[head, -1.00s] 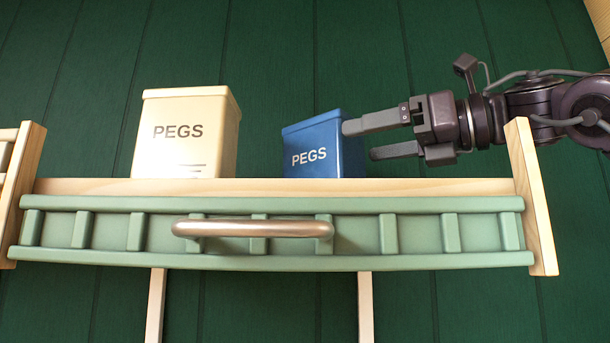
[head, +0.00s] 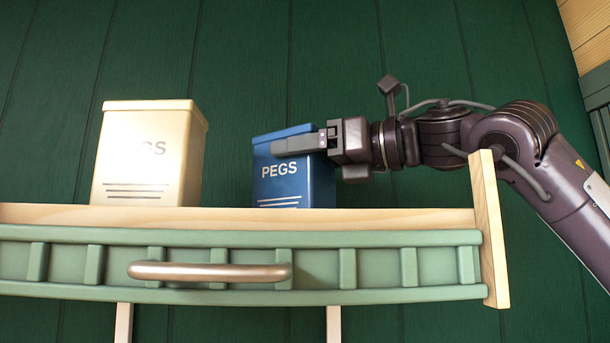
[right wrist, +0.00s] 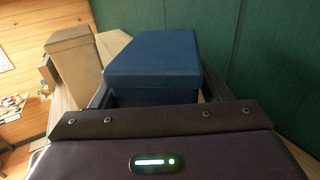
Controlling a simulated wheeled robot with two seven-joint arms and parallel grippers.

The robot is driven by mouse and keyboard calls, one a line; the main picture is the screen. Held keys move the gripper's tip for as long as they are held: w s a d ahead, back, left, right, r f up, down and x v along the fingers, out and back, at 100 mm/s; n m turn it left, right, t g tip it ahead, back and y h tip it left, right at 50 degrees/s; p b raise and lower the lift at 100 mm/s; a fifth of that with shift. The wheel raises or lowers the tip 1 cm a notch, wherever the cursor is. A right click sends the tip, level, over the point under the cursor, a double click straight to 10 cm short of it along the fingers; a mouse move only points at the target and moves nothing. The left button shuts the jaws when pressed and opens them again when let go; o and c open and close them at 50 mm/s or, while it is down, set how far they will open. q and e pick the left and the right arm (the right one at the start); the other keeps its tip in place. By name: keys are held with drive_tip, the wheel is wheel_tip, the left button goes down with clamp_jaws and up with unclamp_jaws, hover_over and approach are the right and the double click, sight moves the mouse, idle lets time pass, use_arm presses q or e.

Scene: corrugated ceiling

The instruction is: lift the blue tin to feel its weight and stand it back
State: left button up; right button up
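The blue tin (head: 305,180), lettered PEGS, stands upright on the wooden shelf (head: 400,217). My right gripper (head: 296,145) reaches in from the right, level with the tin's upper part. One finger lies across the tin's front, just below the lid; the other is hidden behind the tin in the head view. In the right wrist view the blue tin (right wrist: 152,60) sits between the two fingers, which look spread around it; contact is not clear. My left gripper is in neither current view.
A cream tin (head: 150,165), also lettered PEGS, stands on the shelf to the left, with a clear gap between. A wooden end board (head: 489,225) rises at the shelf's right end, under my right arm. A handle (head: 208,272) fronts the green rail below.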

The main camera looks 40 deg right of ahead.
drive_tip(key=shift+w, duration=0.1)
drive_tip(key=c, duration=1)
drive_tip(key=shift+o, duration=0.2)
wheel_tip(320, 180, up, 9)
drive_tip(key=shift+a+f, duration=0.1)
drive_tip(key=shift+w+r, duration=0.1)
drive_tip(key=shift+r, duration=0.45)
